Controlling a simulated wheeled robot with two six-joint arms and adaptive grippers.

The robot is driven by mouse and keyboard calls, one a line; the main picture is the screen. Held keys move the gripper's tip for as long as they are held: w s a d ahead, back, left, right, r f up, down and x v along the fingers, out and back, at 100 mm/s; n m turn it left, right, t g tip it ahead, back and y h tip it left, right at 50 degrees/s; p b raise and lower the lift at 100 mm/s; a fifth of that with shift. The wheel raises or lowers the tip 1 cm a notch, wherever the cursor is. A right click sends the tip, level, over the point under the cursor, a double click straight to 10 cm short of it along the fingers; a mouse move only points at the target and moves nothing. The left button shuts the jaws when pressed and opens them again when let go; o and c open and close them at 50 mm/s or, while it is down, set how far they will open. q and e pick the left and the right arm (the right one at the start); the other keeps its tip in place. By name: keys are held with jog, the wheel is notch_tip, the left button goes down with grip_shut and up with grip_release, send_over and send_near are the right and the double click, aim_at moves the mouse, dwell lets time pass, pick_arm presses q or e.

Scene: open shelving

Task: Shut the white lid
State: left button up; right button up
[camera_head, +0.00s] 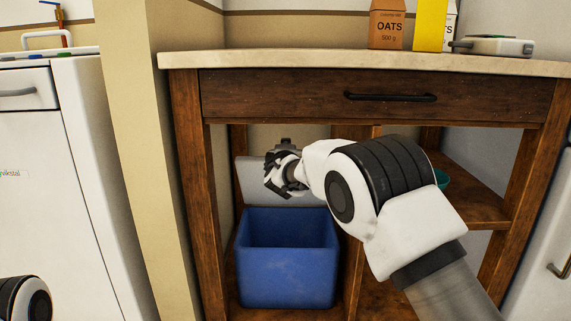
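The white lid (249,183) stands raised at the back of the blue bin (287,277), inside the left compartment of the wooden shelf unit. The bin's top is open. My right arm reaches in from the lower right. My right gripper (287,187) is in front of the lid, above the bin, and hides part of the lid. I cannot tell whether it touches the lid or whether its fingers are open. My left gripper is out of the frame; only a piece of my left arm shows at the bottom left corner.
The wooden unit's drawer (380,97) is above the bin, under the pale countertop (330,62). A teal bowl (442,179) sits on the right shelf, partly behind my arm. A white appliance (60,190) stands at the left.

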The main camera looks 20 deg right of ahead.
jog(key=s+a+f, duration=0.2)
jog(key=s, duration=0.4)
jog(key=shift+s, duration=0.35)
